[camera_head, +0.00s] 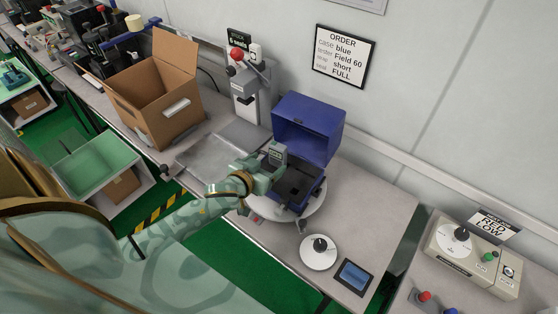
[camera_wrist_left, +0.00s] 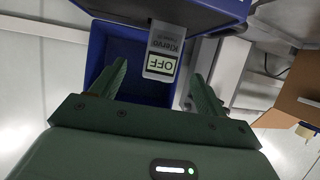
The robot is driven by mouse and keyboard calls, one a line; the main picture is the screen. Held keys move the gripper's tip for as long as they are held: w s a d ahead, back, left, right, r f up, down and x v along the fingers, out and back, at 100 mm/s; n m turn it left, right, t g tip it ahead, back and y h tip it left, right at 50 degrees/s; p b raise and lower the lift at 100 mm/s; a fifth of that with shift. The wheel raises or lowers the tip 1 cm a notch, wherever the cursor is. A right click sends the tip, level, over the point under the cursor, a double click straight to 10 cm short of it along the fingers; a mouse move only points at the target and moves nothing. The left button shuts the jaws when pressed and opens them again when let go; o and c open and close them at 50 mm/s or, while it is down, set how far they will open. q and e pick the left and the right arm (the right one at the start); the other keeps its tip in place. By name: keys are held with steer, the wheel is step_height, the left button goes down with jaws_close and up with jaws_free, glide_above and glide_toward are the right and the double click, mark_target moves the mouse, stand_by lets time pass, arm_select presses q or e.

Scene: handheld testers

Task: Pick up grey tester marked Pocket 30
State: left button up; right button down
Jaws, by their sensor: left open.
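A grey tester (camera_head: 277,153) shows at the left side of the open blue case (camera_head: 309,126). In the left wrist view the tester (camera_wrist_left: 164,47) has a small screen reading OFF; its name is too unclear to read as Pocket 30. My left gripper (camera_head: 266,169) is at the tester. In the left wrist view its open fingers (camera_wrist_left: 157,78) stand on either side of the tester's end, with gaps visible. The blue case (camera_wrist_left: 103,52) lies behind the tester; I cannot tell whether the tester rests in it. My right gripper is not in view.
The case stands on a white turntable (camera_head: 318,212) with its lid up. A grey metal tray (camera_head: 205,158), an open cardboard box (camera_head: 160,95) and a red-knobbed press (camera_head: 247,85) are to the left. A white dial (camera_head: 319,252) and a small screen (camera_head: 354,277) are in front.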

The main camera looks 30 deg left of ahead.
mark_target(276, 156)
arm_select(q)
steer(key=x, duration=0.3)
steer(key=shift+w+f+b, duration=0.1)
steer(key=shift+b, duration=0.2)
steer(key=b+x, duration=0.2)
steer(key=x, duration=0.3)
steer(key=shift+a+f, duration=0.15)
steer(key=shift+a, duration=0.05)
steer(key=c, duration=1.1)
